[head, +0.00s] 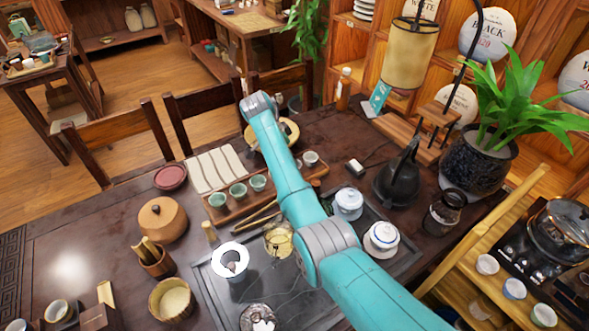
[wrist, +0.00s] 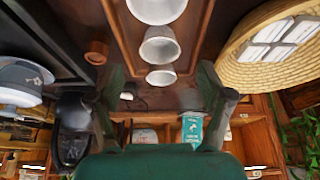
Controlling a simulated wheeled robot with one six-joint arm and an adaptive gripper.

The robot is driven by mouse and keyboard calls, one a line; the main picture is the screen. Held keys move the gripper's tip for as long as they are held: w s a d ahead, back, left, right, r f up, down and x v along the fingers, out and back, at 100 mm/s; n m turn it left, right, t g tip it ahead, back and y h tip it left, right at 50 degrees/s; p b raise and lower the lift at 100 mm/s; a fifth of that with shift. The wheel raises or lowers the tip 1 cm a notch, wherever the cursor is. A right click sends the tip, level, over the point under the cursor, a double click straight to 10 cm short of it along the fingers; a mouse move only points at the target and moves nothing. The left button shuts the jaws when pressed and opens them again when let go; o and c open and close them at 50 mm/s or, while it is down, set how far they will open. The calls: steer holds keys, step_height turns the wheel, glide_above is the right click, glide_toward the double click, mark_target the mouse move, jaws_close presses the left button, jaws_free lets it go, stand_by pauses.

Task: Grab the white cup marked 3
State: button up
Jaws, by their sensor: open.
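My gripper (wrist: 163,90) is open and empty in the wrist view, one dark green finger on each side. Between and beyond the fingertips, white cups stand in a row on a wooden tray: a small one (wrist: 161,76), a middle one (wrist: 160,46) and one cut off by the top edge (wrist: 157,8). In the head view, green cups (head: 238,191) and a small white cup (head: 311,158) stand on the wooden tray (head: 262,202). I cannot read a 3 on any cup. My gripper does not show in the head view; my arm hides part of the table.
A round woven basket (wrist: 262,58) lies right of the fingers in the wrist view. A black kettle (head: 397,176), lidded white bowl (head: 382,238) and potted plant (head: 475,162) stand at right in the head view. More cups (head: 514,288) sit on the bamboo stand at lower right.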

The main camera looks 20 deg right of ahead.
steer(key=shift+x, duration=3.15)
steer(key=c, duration=1.1)
